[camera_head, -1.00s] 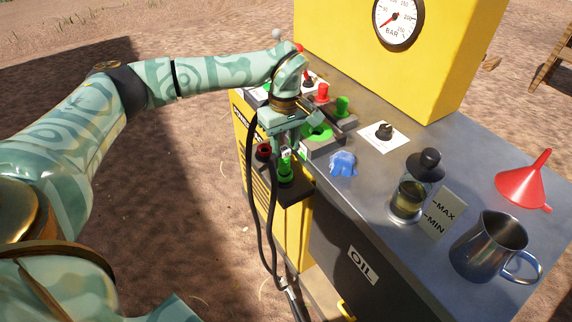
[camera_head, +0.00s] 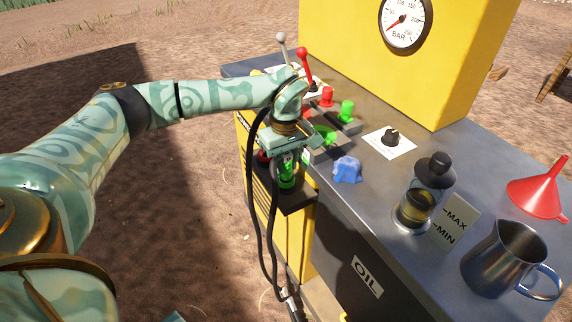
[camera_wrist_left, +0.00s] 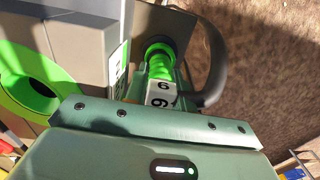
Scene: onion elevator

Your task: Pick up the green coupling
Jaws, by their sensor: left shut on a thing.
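The green coupling (camera_head: 287,178) stands upright in a dark holder (camera_head: 297,202) on the near side of the yellow machine. My left gripper (camera_head: 288,156) is shut on its upper part from above. In the left wrist view the green coupling (camera_wrist_left: 160,66) shows beyond the gripper body, with a white label marked 6 and a black hose beside it. The fingertips are mostly hidden there. The coupling's lower end is still in the holder. My right gripper is not in view.
A red coupling (camera_head: 263,156) sits beside the green one. Black hoses (camera_head: 252,190) hang next to them. Levers (camera_head: 304,60), red and green caps, a blue cloth (camera_head: 347,170), an oil bottle (camera_head: 425,195), a steel jug (camera_head: 503,262) and a red funnel (camera_head: 540,190) are on the bench.

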